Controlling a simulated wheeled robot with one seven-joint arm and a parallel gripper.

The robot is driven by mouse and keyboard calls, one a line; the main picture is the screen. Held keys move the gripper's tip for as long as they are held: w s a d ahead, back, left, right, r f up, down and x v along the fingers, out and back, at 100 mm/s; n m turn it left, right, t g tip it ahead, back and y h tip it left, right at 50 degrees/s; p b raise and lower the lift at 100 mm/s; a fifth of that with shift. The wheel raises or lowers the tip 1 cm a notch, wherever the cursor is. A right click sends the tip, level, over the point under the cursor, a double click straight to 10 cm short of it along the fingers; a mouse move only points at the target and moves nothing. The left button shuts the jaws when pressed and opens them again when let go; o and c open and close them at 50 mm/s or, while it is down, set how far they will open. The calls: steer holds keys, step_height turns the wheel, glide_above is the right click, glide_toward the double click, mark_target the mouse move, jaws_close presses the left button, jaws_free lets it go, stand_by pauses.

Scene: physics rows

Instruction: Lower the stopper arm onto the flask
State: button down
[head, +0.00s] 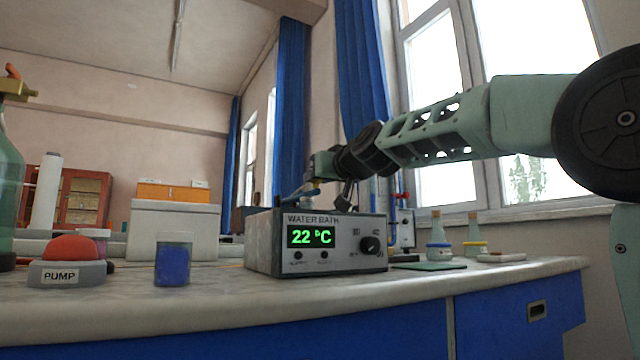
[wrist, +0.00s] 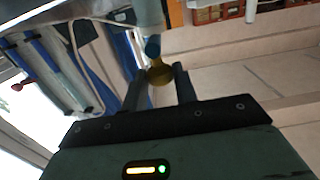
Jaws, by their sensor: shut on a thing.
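In the wrist view my gripper (wrist: 160,84) has its two dark fingers closed around a yellow-brown knob (wrist: 160,73). A blue collar (wrist: 152,47) and a pale rod (wrist: 147,15) lie just beyond the knob; this looks like the stopper arm. In the head view my gripper is small and dark, above the water bath's back edge, with a pale and blue piece (head: 300,190) beside it. No flask shows clearly under the knob.
The water bath (head: 332,262) reads 22 °C and hides the bench behind it. On the bench (head: 215,297) stand a red-topped pump button (head: 70,250), a blue-filled jar (head: 173,262) and a pale box (head: 172,232). A green bottle (head: 10,190) is at the far left.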

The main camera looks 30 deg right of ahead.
steer(key=shift+f, duration=0.55)
steer(key=c, duration=1.1)
jaws_free()
steer(key=shift+r, duration=0.15)
steer(key=shift+s+r+b, duration=0.2)
steer(key=shift+s+b, duration=2.8)
steer(key=shift+s, duration=1.4)
steer(key=shift+s+r+b, duration=0.15)
steer(key=shift+s+b, duration=2.85)
steer(key=shift+s, duration=1.35)
